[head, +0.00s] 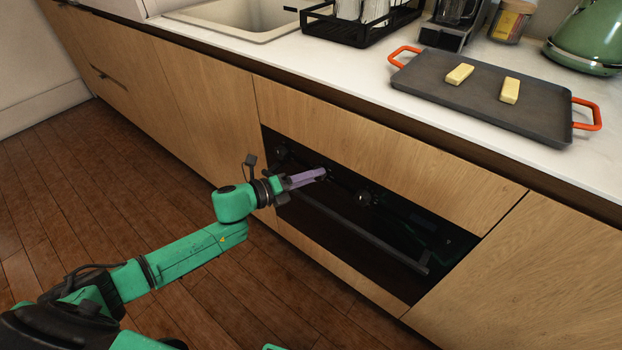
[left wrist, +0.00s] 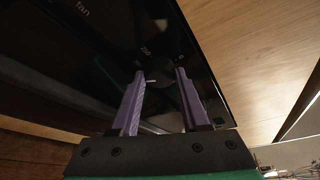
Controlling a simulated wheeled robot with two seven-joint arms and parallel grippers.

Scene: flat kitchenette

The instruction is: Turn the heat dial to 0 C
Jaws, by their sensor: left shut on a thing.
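The oven (head: 400,235) has a black glass front set in the wooden cabinets. My left gripper (head: 322,174) reaches its control panel from the left, purple fingers pointing at the middle dial. In the left wrist view the fingers (left wrist: 160,80) are on either side of the dark heat dial (left wrist: 164,88), shut on it. Numbers are printed around the dial, with "250" readable above it. A short white mark shows beside the left finger. The dial is very dark, so its exact setting cannot be read. My right gripper is not in view.
Other oven knobs (head: 364,198) sit to the right and left (head: 281,151) of the gripper. A handle bar (head: 375,234) runs across the oven below. On the counter is a grey tray (head: 545,118) with two butter-like sticks. The wooden floor on the left is clear.

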